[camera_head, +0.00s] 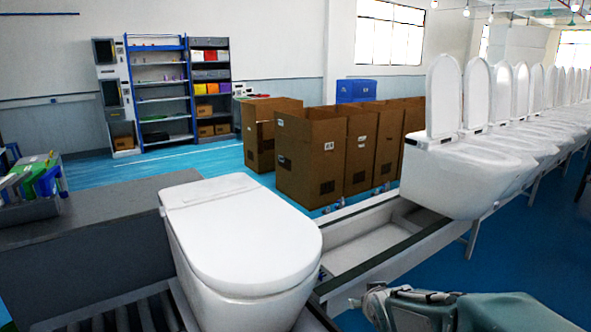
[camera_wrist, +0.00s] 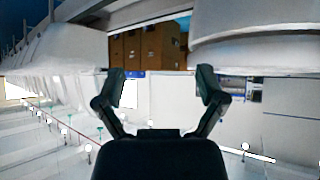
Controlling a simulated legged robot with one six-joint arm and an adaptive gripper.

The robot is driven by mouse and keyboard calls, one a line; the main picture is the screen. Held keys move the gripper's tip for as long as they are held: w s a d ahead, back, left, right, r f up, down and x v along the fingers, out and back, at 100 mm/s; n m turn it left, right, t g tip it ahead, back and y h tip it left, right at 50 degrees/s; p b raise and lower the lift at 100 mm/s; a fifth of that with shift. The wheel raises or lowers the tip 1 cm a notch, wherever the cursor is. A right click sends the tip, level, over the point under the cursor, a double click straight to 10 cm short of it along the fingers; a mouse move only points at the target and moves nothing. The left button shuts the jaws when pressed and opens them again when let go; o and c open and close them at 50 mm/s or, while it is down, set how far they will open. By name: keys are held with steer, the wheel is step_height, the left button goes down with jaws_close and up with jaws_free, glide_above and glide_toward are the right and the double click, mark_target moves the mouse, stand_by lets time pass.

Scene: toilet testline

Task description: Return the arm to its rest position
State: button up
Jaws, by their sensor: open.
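My arm shows at the lower right of the head view, in front of the line's rail. Its end, with my gripper (camera_head: 368,303), lies low there, right of the near toilet. In the wrist view my gripper (camera_wrist: 160,88) is open, its two dark fingers spread with nothing between them. The wrist picture appears upside down, with ceiling lamps along its bottom. The near white toilet (camera_head: 245,240) has its lid shut and stands on the roller line. The gripper appears apart from it.
A row of white toilets with raised lids (camera_head: 445,150) runs to the back right. Cardboard boxes (camera_head: 312,160) stand behind the rail (camera_head: 375,262). A grey counter (camera_head: 95,225) with a bin of colourful items (camera_head: 35,205) is at left. Shelves (camera_head: 160,90) stand against the far wall.

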steer(key=s+r+g, duration=0.2)
steer(key=s+r, duration=0.1)
steer(key=s, duration=0.9)
steer(key=s+r+g, duration=0.2)
steer(key=s+r, duration=0.1)
steer(key=s, duration=1)
steer(key=shift+s+a+r+m, duration=0.2)
steer(key=shift+a+r+m, duration=0.1)
steer(key=shift+r, duration=0.1)
